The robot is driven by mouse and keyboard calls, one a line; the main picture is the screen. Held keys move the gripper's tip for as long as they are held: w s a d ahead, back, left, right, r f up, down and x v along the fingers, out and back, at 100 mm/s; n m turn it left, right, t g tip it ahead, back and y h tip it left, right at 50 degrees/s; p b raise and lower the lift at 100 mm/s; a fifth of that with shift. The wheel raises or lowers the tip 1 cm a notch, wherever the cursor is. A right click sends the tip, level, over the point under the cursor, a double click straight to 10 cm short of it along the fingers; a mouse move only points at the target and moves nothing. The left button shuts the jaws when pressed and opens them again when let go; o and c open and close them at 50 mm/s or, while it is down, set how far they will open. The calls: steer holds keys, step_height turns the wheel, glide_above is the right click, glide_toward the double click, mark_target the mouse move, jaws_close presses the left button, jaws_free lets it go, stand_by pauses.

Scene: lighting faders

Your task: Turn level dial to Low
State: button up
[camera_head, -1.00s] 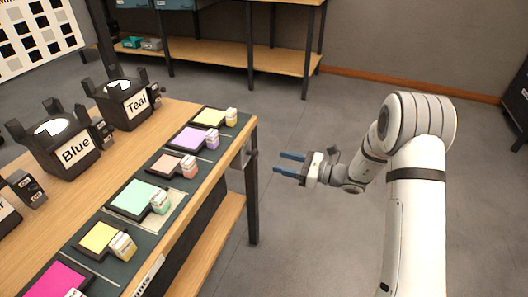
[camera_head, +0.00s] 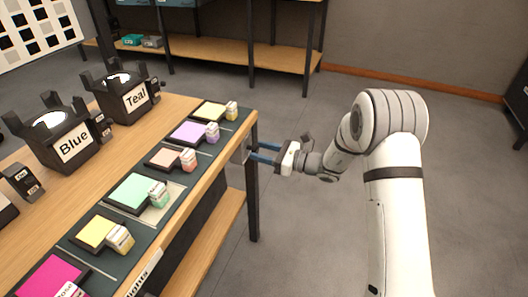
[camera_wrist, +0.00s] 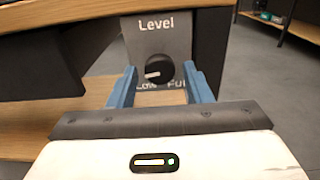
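The level dial (camera_wrist: 166,68) is a round black knob with a white pointer mark, on a grey panel (camera_wrist: 160,42) marked "Level". Its pointer faces left and slightly down. The words "Low" at lower left and "Full" at lower right are partly hidden. My gripper (camera_wrist: 160,76) is open, with one blue finger to each side of the dial in the wrist view; I cannot tell whether either touches it. In the head view my gripper (camera_head: 262,153) reaches the table's right end, where the panel shows edge-on and the dial is hidden.
The wooden table (camera_head: 180,105) carries several colored swatches with small blocks, and black fixtures labelled Blue (camera_head: 72,145) and Teal (camera_head: 135,98). A dark table leg (camera_head: 252,195) stands just below my gripper.

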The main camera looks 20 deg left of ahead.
steer(key=c, duration=0.7)
steer(key=shift+d, duration=0.1)
steer(key=shift+c, duration=0.3)
steer(key=shift+b, duration=0.35)
steer(key=shift+n+b, duration=3.05)
steer(key=shift+n, duration=0.65)
steer(key=shift+r, duration=0.1)
